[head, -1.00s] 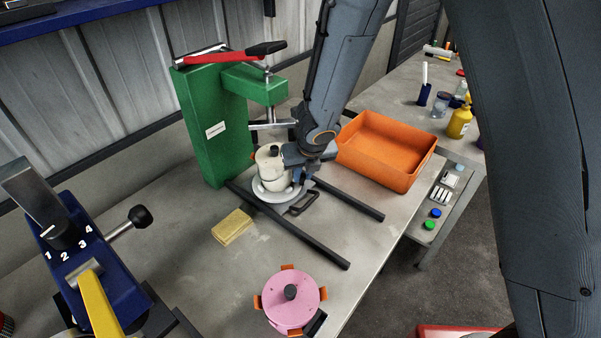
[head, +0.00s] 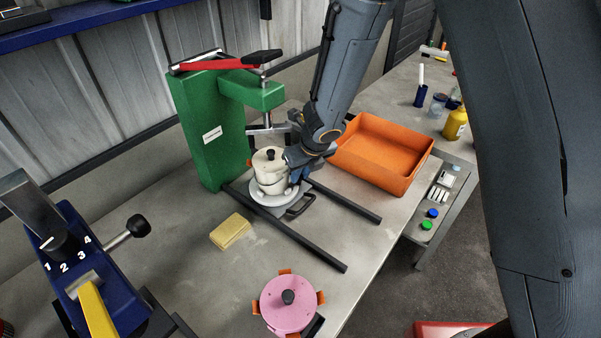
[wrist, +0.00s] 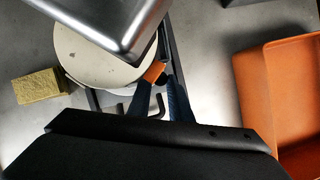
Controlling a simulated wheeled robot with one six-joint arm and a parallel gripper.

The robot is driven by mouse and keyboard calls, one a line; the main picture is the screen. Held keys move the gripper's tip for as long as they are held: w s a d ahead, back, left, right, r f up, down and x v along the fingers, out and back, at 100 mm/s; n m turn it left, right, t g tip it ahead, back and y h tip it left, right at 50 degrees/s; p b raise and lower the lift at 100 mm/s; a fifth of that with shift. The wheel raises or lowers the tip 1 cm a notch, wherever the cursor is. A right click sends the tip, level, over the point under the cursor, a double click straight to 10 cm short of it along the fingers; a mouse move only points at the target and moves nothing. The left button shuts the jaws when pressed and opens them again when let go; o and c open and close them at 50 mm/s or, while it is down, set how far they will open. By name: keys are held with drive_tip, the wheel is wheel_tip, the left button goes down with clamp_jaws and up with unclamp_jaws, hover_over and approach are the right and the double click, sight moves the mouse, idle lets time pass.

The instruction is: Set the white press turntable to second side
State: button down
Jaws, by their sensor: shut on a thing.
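The white pot (head: 272,180), with a dark knob on its lid, stands on the pale round turntable (head: 262,198) of the green press (head: 210,125). The turntable has a dark handle (head: 301,206) at its front right. One orange lug (head: 252,162) shows on the pot's far left side. My gripper (head: 297,178) is at the pot's right side. In the wrist view my fingers (wrist: 163,88) are shut on another orange lug (wrist: 154,72) at the edge of the white pot (wrist: 85,60). The fingertips are partly hidden in the head view.
Two dark rails (head: 290,232) run forward from the press. A yellow block (head: 231,231) and a pink pot (head: 288,304) lie left and in front. An orange crate (head: 385,158) is close at right. A grey metal part (wrist: 112,18) overhangs the pot in the wrist view.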

drive_tip(key=shift+w, duration=0.1)
idle(0.3)
drive_tip(key=c, duration=1.9)
unclamp_jaws()
drive_tip(key=p+v, duration=0.5)
drive_tip(key=v, duration=0.3)
drive_tip(key=shift+f, duration=0.1)
